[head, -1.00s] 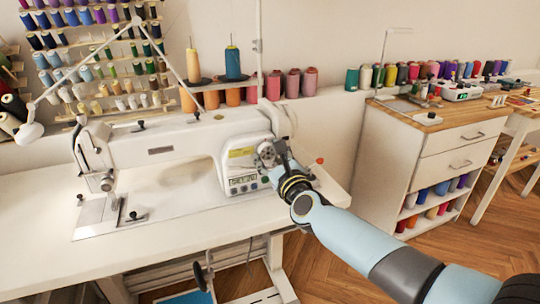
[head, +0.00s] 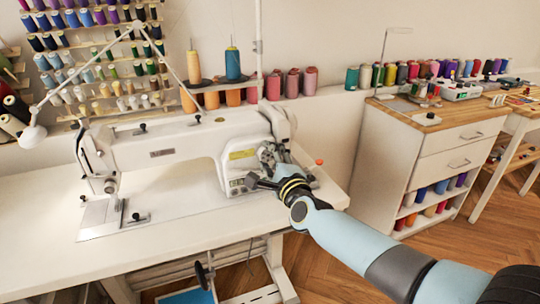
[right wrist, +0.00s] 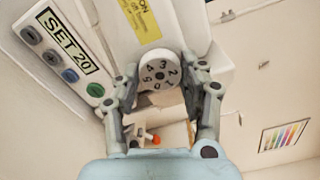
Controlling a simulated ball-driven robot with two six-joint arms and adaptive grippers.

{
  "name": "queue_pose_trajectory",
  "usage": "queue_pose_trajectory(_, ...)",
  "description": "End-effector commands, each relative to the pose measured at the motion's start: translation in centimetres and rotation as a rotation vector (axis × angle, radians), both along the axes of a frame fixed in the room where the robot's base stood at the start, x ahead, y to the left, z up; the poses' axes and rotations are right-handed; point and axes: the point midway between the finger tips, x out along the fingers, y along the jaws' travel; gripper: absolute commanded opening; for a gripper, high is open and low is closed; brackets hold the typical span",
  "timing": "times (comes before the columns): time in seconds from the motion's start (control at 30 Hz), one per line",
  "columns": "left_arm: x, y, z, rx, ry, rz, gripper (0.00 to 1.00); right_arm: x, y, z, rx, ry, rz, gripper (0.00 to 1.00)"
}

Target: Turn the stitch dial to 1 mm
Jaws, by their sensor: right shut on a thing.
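The stitch dial (right wrist: 158,72) is a round pale knob with dark digits, on the end of the white sewing machine (head: 180,147). In the right wrist view it sits between the two fingers of my right gripper (right wrist: 163,78), which is shut on its sides. The digits 0 to 5 ring its face and look turned; which one stands at a mark I cannot tell. In the head view my right gripper (head: 267,166) is at the machine's right end and hides much of the dial. My left gripper is not in view.
The white table (head: 60,230) carries the machine. A thread rack (head: 95,60) stands behind, and a white cabinet (head: 390,165) stands to the right.

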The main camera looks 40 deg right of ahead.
Motion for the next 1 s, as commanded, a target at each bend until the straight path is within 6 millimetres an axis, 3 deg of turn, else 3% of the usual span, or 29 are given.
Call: queue_pose_trajectory(1.0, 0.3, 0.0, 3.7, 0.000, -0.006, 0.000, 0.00, -0.1, 0.1, -0.1, -0.905, 0.222, 0.002, 0.10)
